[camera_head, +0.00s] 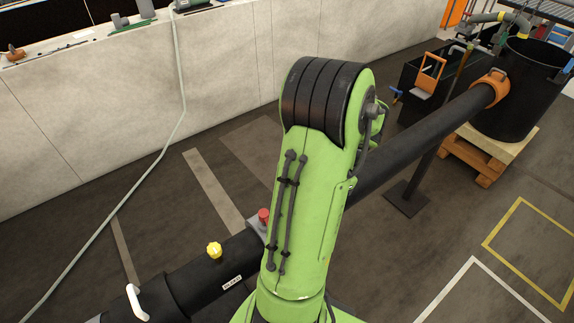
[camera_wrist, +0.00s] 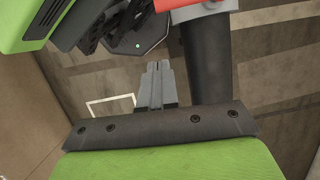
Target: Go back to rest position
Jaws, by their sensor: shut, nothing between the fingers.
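My gripper (camera_wrist: 155,84) shows in the wrist view as two grey fingers standing close together, shut and empty. Behind the fingers is bare floor, and a dark pipe (camera_wrist: 207,62) passes just to their right. I cannot tell how far the pipe is from them. In the head view my green arm stands raised in the middle, with its black ribbed joint at the top. The gripper itself is not visible there.
In the head view a long black pipe (camera_head: 408,132) runs behind my arm, with a yellow knob (camera_head: 214,250), a red knob (camera_head: 263,215) and an orange collar (camera_head: 491,87). A black tank (camera_head: 515,105) stands on a wooden pallet (camera_head: 484,158). A pale hose (camera_head: 128,197) crosses the floor.

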